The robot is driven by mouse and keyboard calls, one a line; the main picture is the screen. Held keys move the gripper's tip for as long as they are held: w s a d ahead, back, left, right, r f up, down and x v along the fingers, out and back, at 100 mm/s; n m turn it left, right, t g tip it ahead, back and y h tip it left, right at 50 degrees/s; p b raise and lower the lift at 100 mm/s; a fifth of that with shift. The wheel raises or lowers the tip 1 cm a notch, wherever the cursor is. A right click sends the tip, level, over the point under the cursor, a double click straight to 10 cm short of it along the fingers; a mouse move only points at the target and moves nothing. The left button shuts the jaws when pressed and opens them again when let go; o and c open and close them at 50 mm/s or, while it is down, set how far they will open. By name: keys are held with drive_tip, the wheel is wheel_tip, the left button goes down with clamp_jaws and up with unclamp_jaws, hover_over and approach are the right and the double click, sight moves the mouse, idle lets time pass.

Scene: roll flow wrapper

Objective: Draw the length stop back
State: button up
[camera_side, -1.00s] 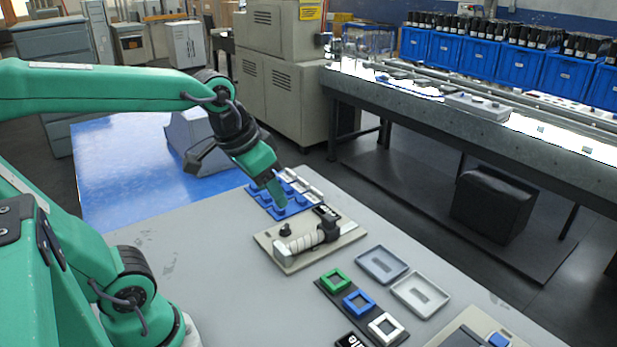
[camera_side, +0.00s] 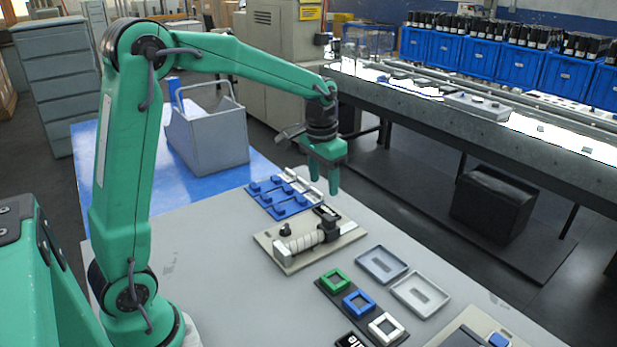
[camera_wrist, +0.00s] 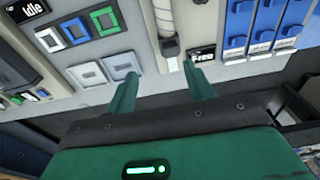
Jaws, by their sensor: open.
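A beige plate (camera_side: 290,266) on the grey table carries a white ribbed roll (camera_side: 300,243) on a rail. A black block (camera_side: 328,229) at the rail's right end looks like the length stop; it also shows in the wrist view (camera_wrist: 170,47). A small black knob (camera_side: 285,230) stands on the plate. A display (camera_wrist: 201,54) beside the block reads "Free". My gripper (camera_side: 323,184) is open and empty, pointing down above and beyond the plate's far right end. In the wrist view its fingers (camera_wrist: 160,74) lie apart, with the block just past the fingertips, not touched.
Blue fixtures (camera_side: 275,203) lie left of the gripper. Green (camera_side: 334,280), blue (camera_side: 358,303) and white (camera_side: 386,328) frames sit in a dark strip, beside two grey trays (camera_side: 382,265). A grey bin (camera_side: 208,140) stands behind. The table's front left is clear.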

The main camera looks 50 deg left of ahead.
drive_tip(key=g, duration=0.1)
hover_over(329, 217)
wheel_tip(329, 217, down, 5)
drive_tip(key=shift+r, duration=0.1)
drive_tip(key=shift+f, duration=3.95)
